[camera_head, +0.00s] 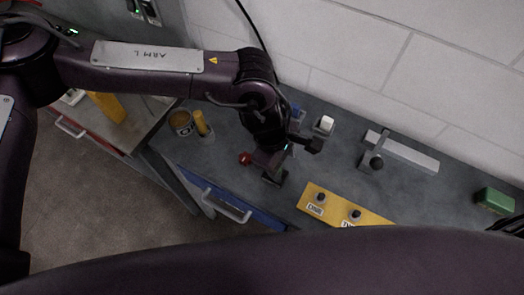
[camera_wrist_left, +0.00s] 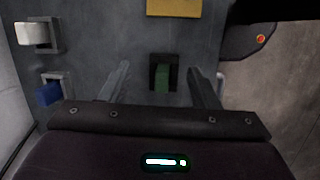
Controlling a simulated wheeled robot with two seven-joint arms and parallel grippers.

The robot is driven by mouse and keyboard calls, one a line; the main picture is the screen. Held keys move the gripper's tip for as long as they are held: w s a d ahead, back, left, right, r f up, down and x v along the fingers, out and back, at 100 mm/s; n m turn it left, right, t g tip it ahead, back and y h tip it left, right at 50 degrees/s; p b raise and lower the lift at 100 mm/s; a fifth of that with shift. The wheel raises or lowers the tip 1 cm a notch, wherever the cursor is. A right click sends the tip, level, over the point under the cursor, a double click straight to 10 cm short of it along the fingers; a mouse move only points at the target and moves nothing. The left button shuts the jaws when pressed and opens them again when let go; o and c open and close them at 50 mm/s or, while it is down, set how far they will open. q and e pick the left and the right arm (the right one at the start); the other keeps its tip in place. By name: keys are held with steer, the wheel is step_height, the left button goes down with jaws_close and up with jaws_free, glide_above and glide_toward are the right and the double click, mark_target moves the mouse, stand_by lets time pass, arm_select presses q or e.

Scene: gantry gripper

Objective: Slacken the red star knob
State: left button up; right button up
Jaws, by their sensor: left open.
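A small red knob (camera_head: 245,159) stands on the grey bench, just left of my left gripper in the head view. My left gripper (camera_head: 287,160) is low over the bench, pointing down, open and empty. In the left wrist view its fingers (camera_wrist_left: 160,82) are spread wide, with a green rocker switch (camera_wrist_left: 163,78) in a dark housing showing between them. My right gripper is not in clear view.
A blue switch (camera_wrist_left: 48,93) and a white switch (camera_wrist_left: 34,33) stand toward the wall. A yellow plate (camera_head: 333,208) with black knobs lies to the right. Beyond are a grey bar fixture (camera_head: 408,153) and a green block (camera_head: 495,200). A tin (camera_head: 181,123) and yellow cylinder (camera_head: 200,123) stand left.

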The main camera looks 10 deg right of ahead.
mark_target(245, 157)
arm_select(q)
steer(key=w+a+y, duration=0.1)
steer(key=w+a, duration=0.1)
steer(key=w+a+r+m, duration=0.1)
steer(key=w+a, duration=0.1)
steer(key=a, duration=0.1)
steer(key=w+a+y, duration=0.1)
steer(key=w+a, duration=0.1)
steer(key=a, duration=0.1)
steer(key=shift+w+a+r+m+t+y, duration=0.1)
steer(key=shift+a+r+m+t+y, duration=0.1)
steer(key=shift+m+t+y, duration=0.15)
steer(key=shift+w+a+f, duration=0.1)
steer(key=shift+a+f, duration=0.05)
step_height(245, 157, down, 6)
steer(key=p, duration=0.2)
steer(key=shift+p, duration=0.4)
steer(key=shift+f, duration=0.65)
steer(key=c, duration=1)
